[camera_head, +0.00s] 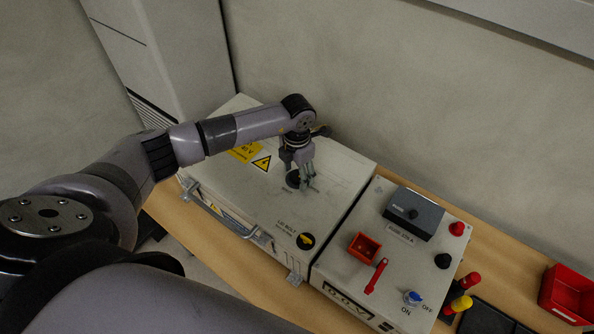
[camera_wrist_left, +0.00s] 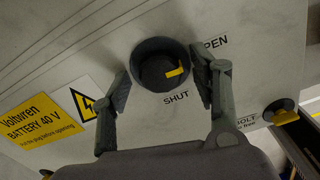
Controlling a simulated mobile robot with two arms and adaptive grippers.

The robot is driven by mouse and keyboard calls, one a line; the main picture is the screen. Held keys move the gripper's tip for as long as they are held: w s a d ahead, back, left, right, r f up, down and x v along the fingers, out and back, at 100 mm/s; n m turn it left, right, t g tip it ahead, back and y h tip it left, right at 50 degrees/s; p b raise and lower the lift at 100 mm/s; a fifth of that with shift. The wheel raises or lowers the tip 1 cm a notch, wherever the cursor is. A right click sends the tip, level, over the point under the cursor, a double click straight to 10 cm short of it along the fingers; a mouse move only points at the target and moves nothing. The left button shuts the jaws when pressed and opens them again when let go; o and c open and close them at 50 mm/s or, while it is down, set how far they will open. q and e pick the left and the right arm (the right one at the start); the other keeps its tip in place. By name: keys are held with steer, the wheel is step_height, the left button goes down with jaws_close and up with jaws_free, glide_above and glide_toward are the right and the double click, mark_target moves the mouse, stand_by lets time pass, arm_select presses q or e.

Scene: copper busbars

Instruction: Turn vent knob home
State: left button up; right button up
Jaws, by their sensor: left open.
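The vent knob (camera_wrist_left: 160,68) is a dark round knob with a yellow pointer mark, set in the pale lid of the battery box (camera_head: 338,168). In the wrist view the words SHUT and OPEN are printed beside it. The yellow mark points right, between the two words. My left gripper (camera_wrist_left: 162,88) is open, with one finger on each side of the knob; I cannot tell whether either finger touches it. In the head view my left gripper (camera_head: 303,182) is over the lid and partly hides the knob (camera_head: 292,179). My right gripper is not in view.
A yellow BATTERY 40 V label (camera_wrist_left: 38,122) and a warning triangle are on the lid. A second knob (camera_head: 306,241) sits near the box's front corner. A wall stands behind.

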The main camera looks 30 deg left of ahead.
arm_select(q)
steer(key=shift+c, duration=0.2)
steer(key=c, duration=1.1)
